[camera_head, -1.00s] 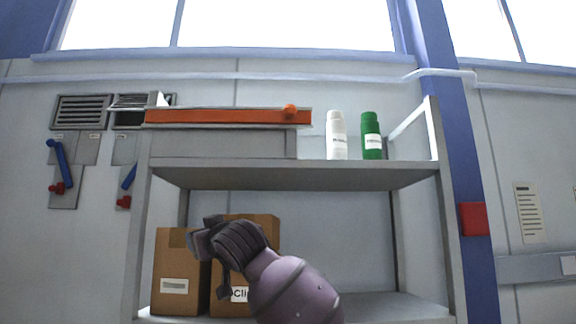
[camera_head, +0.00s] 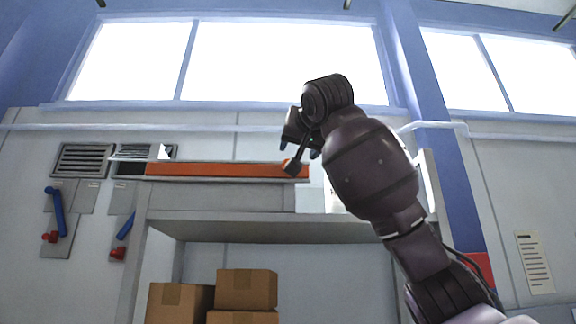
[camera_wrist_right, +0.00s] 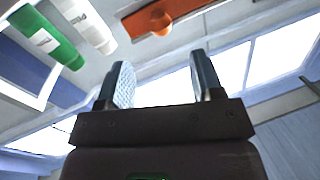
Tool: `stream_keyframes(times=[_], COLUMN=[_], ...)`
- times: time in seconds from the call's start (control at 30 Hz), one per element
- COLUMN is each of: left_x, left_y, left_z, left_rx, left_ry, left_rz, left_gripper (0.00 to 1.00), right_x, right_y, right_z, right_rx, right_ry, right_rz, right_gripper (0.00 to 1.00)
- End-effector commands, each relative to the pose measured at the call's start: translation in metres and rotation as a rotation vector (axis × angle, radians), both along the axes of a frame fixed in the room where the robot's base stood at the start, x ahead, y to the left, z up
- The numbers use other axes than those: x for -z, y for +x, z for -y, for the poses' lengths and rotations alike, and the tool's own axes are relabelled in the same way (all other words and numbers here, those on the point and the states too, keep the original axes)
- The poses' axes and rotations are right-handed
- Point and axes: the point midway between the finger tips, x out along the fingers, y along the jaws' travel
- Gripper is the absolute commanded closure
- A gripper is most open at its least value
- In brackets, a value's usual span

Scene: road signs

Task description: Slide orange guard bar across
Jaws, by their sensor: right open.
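The orange guard bar (camera_head: 215,170) lies along a rail on the top shelf, at the left of the shelf in the head view. Its right end is partly hidden by my right gripper (camera_head: 303,160). In the right wrist view the bar (camera_wrist_right: 190,8) shows with its round orange knob (camera_wrist_right: 158,19), beyond the fingers. My right gripper also shows in that view (camera_wrist_right: 160,85), open with nothing between its fingers, and the knob appears apart from the fingertips. My left gripper is out of view.
A green bottle (camera_wrist_right: 45,38) and a white bottle (camera_wrist_right: 85,22) stand beside the knob's end of the bar. Cardboard boxes (camera_head: 247,288) sit on the lower shelf. Blue levers (camera_head: 55,212) are on the wall at left.

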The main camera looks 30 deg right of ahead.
Motion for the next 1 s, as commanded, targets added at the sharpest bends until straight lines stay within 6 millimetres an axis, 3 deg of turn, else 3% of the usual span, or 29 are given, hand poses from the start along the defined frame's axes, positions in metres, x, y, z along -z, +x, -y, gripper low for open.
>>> stream_keyframes(times=[0.4,0.6,1.0], left_x=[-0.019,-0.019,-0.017], left_y=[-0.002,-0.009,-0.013], left_z=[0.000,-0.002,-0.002], left_rx=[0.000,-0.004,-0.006], left_ry=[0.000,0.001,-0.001], left_rz=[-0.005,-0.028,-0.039], left_gripper=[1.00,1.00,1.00], right_x=[-0.002,-0.001,0.000], right_y=[0.062,0.086,0.097], right_z=[0.023,0.031,0.035], right_rx=[0.001,0.000,-0.002], right_ry=[-0.002,-0.002,-0.003], right_rz=[-0.003,-0.002,0.002], right_gripper=[0.40,0.40,0.40])
